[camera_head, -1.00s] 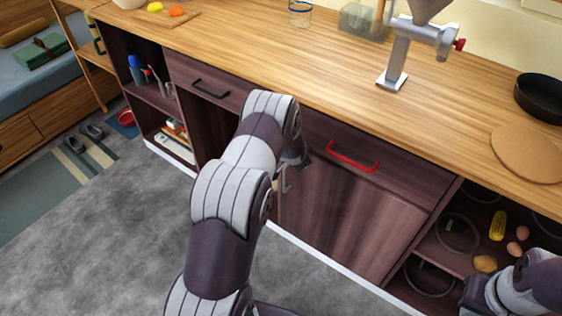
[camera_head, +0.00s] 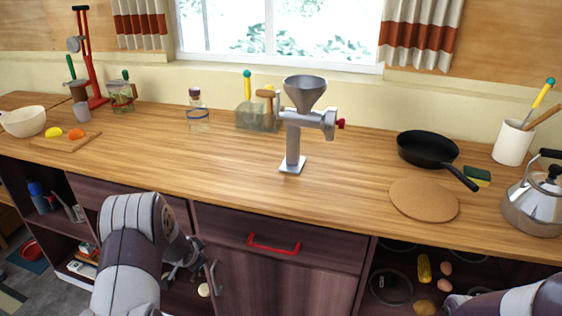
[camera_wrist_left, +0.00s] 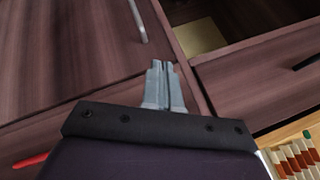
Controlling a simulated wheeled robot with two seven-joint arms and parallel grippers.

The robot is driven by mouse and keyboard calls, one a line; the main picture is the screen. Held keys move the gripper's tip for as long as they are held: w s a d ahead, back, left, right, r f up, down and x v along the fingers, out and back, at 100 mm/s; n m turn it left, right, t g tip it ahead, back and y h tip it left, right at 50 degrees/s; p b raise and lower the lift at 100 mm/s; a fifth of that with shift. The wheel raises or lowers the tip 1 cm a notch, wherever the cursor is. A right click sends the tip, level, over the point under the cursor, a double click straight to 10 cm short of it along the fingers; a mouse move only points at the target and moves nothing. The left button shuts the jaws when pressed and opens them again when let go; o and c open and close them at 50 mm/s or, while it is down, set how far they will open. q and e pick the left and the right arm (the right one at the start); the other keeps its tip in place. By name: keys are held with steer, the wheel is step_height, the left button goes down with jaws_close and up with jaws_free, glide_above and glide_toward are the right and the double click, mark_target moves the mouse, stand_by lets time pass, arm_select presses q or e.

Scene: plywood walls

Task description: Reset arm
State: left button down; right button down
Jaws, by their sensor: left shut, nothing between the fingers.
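My left arm reaches from the bottom of the head view to the dark wood cabinet front. My left gripper (camera_head: 198,266) is beside the cupboard door (camera_head: 275,288), close to its grey upright handle (camera_head: 216,276), and the arm partly hides it. In the left wrist view the gripper's two grey fingers (camera_wrist_left: 161,66) are together with nothing between them. The door's grey handle (camera_wrist_left: 138,20) lies beyond the fingertips, apart from them. My right arm shows at the lower right of the head view; its fingers are not visible.
The worktop (camera_head: 340,185) carries a metal grinder (camera_head: 293,130), a black pan (camera_head: 428,149), a round cork board (camera_head: 424,199) and a kettle (camera_head: 536,205). A drawer with a red handle (camera_head: 274,245) is above the cupboard door. Open shelves at right hold corn (camera_head: 424,268) and pots.

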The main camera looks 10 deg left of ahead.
arm_select(q)
steer(key=s+d+f+n+g, duration=0.2)
steer(key=s+n+g, duration=0.1)
steer(key=s, duration=0.5)
steer(key=s+d+r+n+g+h+p, duration=0.1)
steer(key=s+d+r+p, duration=0.4)
steer(key=s+d+r, duration=0.3)
steer(key=s+d+r+n+g+h+p, duration=0.1)
steer(key=s+d+r+p, duration=0.4)
steer(key=s+d+r, duration=0.4)
step_height(320, 180, up, 7)
steer(key=shift+s+f, duration=0.1)
steer(key=shift+s, duration=0.15)
steer(key=shift+d, duration=0.1)
